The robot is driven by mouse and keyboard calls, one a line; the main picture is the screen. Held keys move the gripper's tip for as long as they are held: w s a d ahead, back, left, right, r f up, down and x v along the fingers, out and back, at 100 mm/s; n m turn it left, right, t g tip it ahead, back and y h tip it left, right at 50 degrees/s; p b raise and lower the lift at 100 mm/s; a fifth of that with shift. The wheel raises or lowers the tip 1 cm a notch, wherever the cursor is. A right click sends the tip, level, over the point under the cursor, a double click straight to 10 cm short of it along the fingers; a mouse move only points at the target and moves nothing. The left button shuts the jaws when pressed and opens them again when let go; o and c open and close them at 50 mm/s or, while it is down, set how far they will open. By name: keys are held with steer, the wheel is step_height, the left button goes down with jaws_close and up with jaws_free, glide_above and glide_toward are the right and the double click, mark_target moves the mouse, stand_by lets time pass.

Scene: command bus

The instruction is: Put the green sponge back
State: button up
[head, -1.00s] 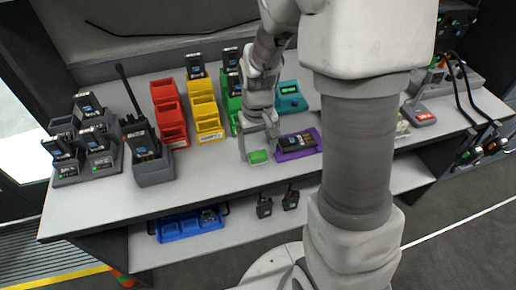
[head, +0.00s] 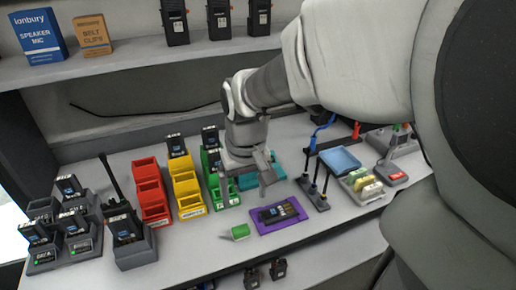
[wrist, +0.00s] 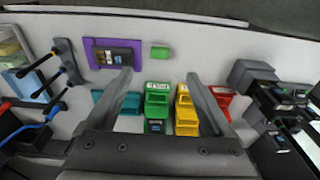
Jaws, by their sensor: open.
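The green sponge (head: 240,231) lies on the white worktop near its front edge, left of the purple mat. It also shows in the wrist view (wrist: 159,52), beyond my fingertips and beside the mat. My gripper (head: 244,192) is open and empty above the worktop, behind the sponge and apart from it. In the wrist view my two fingers (wrist: 160,77) are spread wide, with the green and yellow bins between them. A grey holder with pale green and yellow blocks (head: 363,184) stands at the right, beside a light-blue tray (head: 340,160).
The purple mat (head: 282,226) carries a black radio (head: 279,211). Red (head: 152,187), yellow (head: 188,196) and green bins (head: 222,193) stand left of my gripper. Upright black antennas (head: 314,186) stand between mat and tray. Radios in chargers (head: 128,238) fill the left end.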

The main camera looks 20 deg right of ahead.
steer(key=s+r+t, duration=0.4)
steer(key=s+r, duration=0.3)
steer(key=s, duration=0.2)
steer(key=shift+s+r, duration=0.25)
steer(key=shift+s, duration=0.05)
steer(key=shift+a+r, duration=0.1)
step_height(320, 180, up, 8)
steer(key=p, duration=0.8)
steer(key=shift+f, duration=0.2)
